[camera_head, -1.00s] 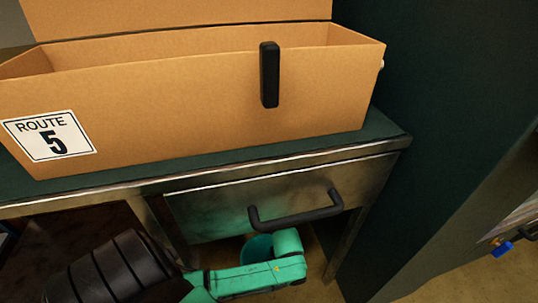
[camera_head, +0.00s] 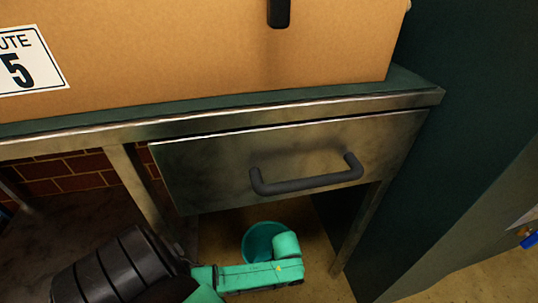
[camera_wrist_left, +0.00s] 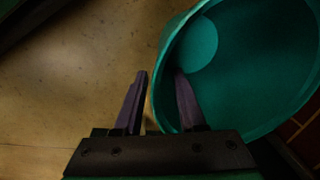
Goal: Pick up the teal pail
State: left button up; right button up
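The teal pail (camera_head: 257,238) stands on the floor under the table drawer, partly hidden behind my left arm's teal wrist. In the left wrist view the open mouth of the pail (camera_wrist_left: 252,72) fills the upper right. My left gripper (camera_wrist_left: 161,76) is open there, with its two dark fingers apart. The pail's near wall runs between them: the right finger is over the inside of the pail and the left finger is outside. I cannot tell whether either finger touches the wall. The fingers are hidden in the head view. My right gripper is in neither view.
A metal table (camera_head: 95,133) with a closed drawer (camera_head: 215,170) and its black handle (camera_head: 305,181) is above the pail. A cardboard box (camera_head: 190,60) sits on top. A table leg (camera_head: 358,230) and a dark green panel (camera_head: 450,190) stand to the right.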

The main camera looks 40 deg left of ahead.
pick_arm(q)
jog(key=shift+r, duration=0.1)
grip_shut()
dwell(1.2)
